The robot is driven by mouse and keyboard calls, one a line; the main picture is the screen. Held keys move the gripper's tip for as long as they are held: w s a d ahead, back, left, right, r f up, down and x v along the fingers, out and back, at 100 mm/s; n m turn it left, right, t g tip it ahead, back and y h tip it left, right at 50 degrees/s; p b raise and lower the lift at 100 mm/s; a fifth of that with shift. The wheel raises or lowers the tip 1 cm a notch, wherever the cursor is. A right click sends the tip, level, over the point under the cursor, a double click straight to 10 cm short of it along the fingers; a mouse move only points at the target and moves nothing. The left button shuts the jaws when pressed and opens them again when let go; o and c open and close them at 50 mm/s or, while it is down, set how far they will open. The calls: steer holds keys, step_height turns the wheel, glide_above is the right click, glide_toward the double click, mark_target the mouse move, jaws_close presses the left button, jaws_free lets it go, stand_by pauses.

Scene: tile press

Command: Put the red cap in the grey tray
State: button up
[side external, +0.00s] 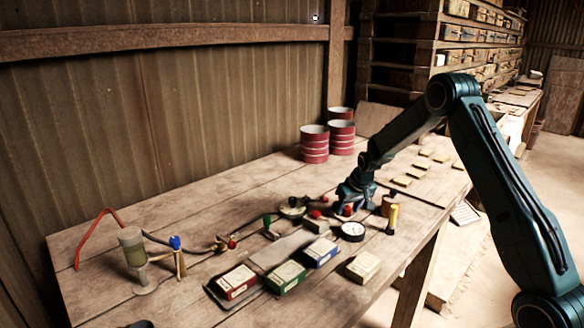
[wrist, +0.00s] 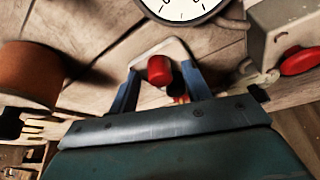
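A small red cap (wrist: 159,70) shows between the two blue fingers of my gripper (wrist: 160,76) in the wrist view. Gaps show on both sides of it, so the fingers are open around or above it; the height between them cannot be told. The cap lies against a pale, round-cornered shape. In the side view my gripper (side external: 346,200) is low over the table's right part, with the red cap (side external: 347,211) just below it. A flat greyish panel (side external: 283,250) lies behind the coloured boxes; I cannot tell whether it is the grey tray.
A white dial gauge (side external: 352,231), a brown cup (side external: 390,204) and a yellow-handled tool (side external: 392,219) stand close by. A grey block with a red knob (wrist: 301,61) is right in the wrist view. Several boxes (side external: 287,277) line the front. Red drums (side external: 314,144) stand behind.

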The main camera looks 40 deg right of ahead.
steer(key=shift+r, duration=0.1)
steer(key=v, duration=1.2)
steer(key=shift+r, duration=0.1)
stand_by(0.6)
